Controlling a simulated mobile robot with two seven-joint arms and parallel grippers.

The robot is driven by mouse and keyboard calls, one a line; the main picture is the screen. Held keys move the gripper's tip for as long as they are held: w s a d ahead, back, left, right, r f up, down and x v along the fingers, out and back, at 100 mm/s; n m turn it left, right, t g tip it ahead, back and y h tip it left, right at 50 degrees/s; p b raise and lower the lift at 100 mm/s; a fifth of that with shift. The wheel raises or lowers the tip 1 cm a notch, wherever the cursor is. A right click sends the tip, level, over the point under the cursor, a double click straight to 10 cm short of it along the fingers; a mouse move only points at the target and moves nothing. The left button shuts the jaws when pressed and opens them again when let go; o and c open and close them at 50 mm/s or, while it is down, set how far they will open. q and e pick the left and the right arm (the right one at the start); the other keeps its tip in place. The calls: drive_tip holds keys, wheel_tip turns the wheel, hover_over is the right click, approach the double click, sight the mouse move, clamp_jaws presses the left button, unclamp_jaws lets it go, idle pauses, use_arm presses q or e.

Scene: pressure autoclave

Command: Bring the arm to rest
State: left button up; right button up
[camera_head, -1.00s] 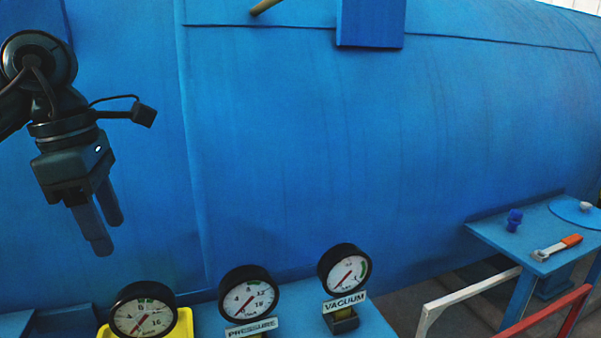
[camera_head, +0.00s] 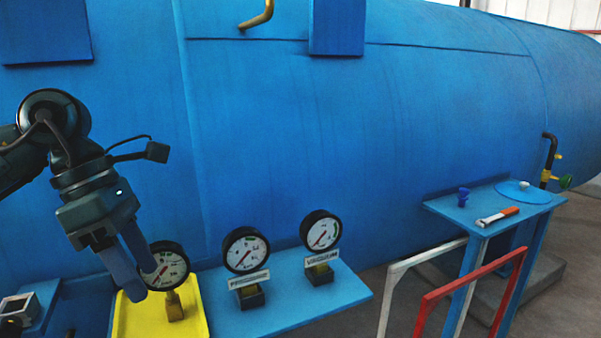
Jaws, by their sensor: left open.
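My left gripper (camera_head: 138,276) comes in from the left in the head view and points downward. It is open, and I see nothing between its fingers. Its fingers overlap the left edge of a round gauge (camera_head: 170,268) in the picture; I cannot tell whether they touch it. That gauge stands on a yellow tray (camera_head: 200,318). My right gripper is not in view.
A pressure gauge (camera_head: 246,250) and a vacuum gauge (camera_head: 321,231) stand on a blue shelf (camera_head: 290,313) before the large blue vessel (camera_head: 350,130). At right, a blue table (camera_head: 450,208) holds an orange-handled tool (camera_head: 498,216). White (camera_head: 392,290) and red (camera_head: 425,310) rails stand nearer.

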use_arm(q)
drive_tip(key=s+d+f+n+g+h, duration=0.1)
drive_tip(key=d+n+g+h, duration=0.1)
drive_tip(key=d+h, duration=0.65)
drive_tip(key=s+d+f+n+g+h, duration=0.1)
drive_tip(key=s+d+n+g+h, duration=0.3)
drive_tip(key=d, duration=0.7)
drive_tip(key=w+f+n+t+h+p, duration=0.1)
drive_tip(key=w+f+n+t+h, duration=0.1)
drive_tip(key=w+n+t+h, duration=0.7)
drive_tip(key=a+f+n+t+y+p, duration=0.1)
drive_tip(key=a+f+n+t+y, duration=0.2)
drive_tip(key=f+n+t+y, duration=0.7)
drive_tip(key=a+f+n+t+y, duration=0.45)
drive_tip(key=f+n+y, duration=0.25)
drive_tip(key=n, duration=0.7)
drive_tip(key=s+a+f+n+g+y, duration=0.2)
drive_tip(key=s+f+n+g, duration=0.1)
drive_tip(key=s+f, duration=0.3)
drive_tip(key=s+a+f+n+g+y, duration=0.1)
drive_tip(key=s+f+n+g+y, duration=0.2)
drive_tip(key=s+f, duration=0.4)
wheel_tip(320, 180, down, 4)
drive_tip(key=shift+a+f+n, duration=0.1)
drive_tip(key=shift+a+n, duration=0.3)
drive_tip(key=shift+n, duration=0.3)
